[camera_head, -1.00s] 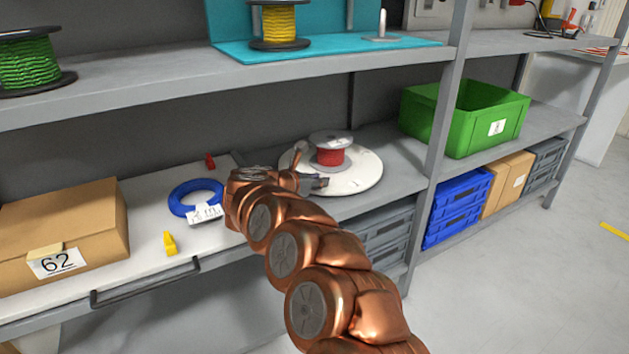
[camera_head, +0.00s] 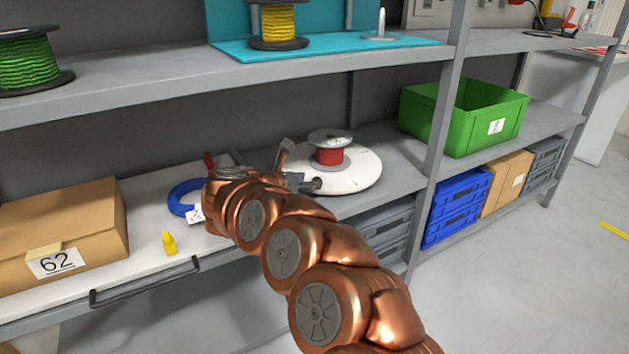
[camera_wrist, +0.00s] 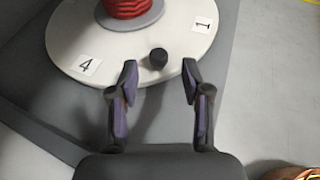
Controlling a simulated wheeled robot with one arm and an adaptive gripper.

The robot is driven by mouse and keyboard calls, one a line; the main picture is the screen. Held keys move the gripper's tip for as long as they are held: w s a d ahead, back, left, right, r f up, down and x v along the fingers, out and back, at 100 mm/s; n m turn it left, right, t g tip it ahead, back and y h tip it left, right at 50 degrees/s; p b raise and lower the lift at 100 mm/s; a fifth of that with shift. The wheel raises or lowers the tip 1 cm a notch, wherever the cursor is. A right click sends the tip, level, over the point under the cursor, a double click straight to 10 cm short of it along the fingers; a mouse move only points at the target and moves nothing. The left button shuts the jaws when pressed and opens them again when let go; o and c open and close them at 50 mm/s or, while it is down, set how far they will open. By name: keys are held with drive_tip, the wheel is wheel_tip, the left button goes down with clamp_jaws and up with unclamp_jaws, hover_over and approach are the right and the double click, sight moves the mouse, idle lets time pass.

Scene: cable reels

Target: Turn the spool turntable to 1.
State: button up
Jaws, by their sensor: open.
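The spool turntable (camera_head: 358,179) is a white round disc on the middle shelf, and it also fills the top of the wrist view (camera_wrist: 95,42). A red spool (camera_head: 329,155) with a grey flange stands on it. In the wrist view a label "4" (camera_wrist: 86,65) lies on the left of the disc and a label "1" (camera_wrist: 202,24) on its right. A dark knob (camera_wrist: 158,58) stands near the disc's near edge. My gripper (camera_wrist: 160,72) is open, with its fingertips either side of the knob and slightly short of it. In the head view my arm hides part of the disc's left edge.
A blue cable coil (camera_head: 183,196) and a yellow piece (camera_head: 169,243) lie left of my arm. A cardboard box (camera_head: 70,232) marked 62 stands further left. A shelf post (camera_head: 437,140) rises right of the turntable, with a green crate (camera_head: 465,120) beyond it.

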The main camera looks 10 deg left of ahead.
drive_tip(key=v, duration=0.7)
drive_tip(key=shift+d, duration=0.1)
